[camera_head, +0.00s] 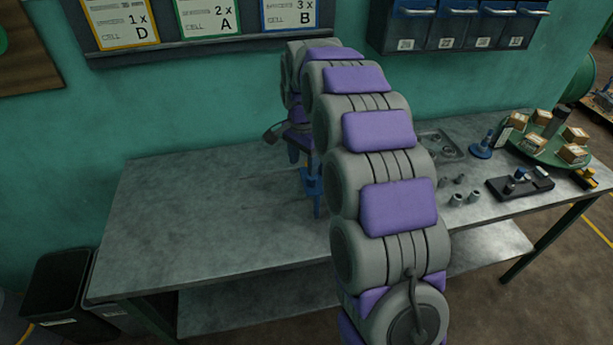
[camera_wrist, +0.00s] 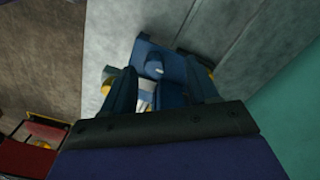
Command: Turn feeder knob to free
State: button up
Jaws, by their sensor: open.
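A blue fixture (camera_wrist: 160,52) with a rounded blue knob-like part (camera_wrist: 154,69) shows in the wrist view, over the grey bench surface. A small white part (camera_wrist: 146,98) shows below the knob-like part. My gripper (camera_wrist: 163,82) is open, with one dark blue finger on each side of these parts. Nothing is visibly clamped, and I cannot tell whether a finger touches the knob. In the head view my gripper (camera_head: 308,178) is low over the middle of the bench, partly hidden by my arm. The fixture is not clear there, and the knob's setting is not readable.
The left part of the bench (camera_head: 170,220) is clear. To the right are a metal tray (camera_head: 440,147), a blue stand (camera_head: 483,148), small grey cylinders and a round green tray (camera_head: 530,148) with boxes. Bins (camera_head: 425,28) and cards hang on the teal wall. A black bin (camera_head: 55,295) stands left.

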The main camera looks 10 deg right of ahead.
aim_at(307, 177)
jog(key=f, duration=0.3)
jog(key=shift+d+f+b, duration=0.1)
jog(key=shift+d+b, duration=0.15)
jog(key=shift+b, duration=0.05)
jog(key=d+f, duration=0.2)
jog(key=d, duration=0.1)
jog(key=shift+d, duration=0.2)
jog(key=a, duration=0.2)
jog(key=shift+a, duration=0.4)
jog(key=shift+c, duration=0.3)
jog(key=shift+a+r, duration=0.1)
jog(key=shift+a, duration=0.15)
jog(key=shift+c, duration=0.8)
jog(key=shift+d, duration=0.1)
jog(key=shift+c, duration=0.6)
jog(key=shift+w+d, duration=0.15)
jog(key=shift+d, duration=1)
jog(key=c, duration=0.5)
jog(key=shift+a, duration=0.2)
jog(key=shift+c, duration=1)
jog(key=shift+a, duration=0.2)
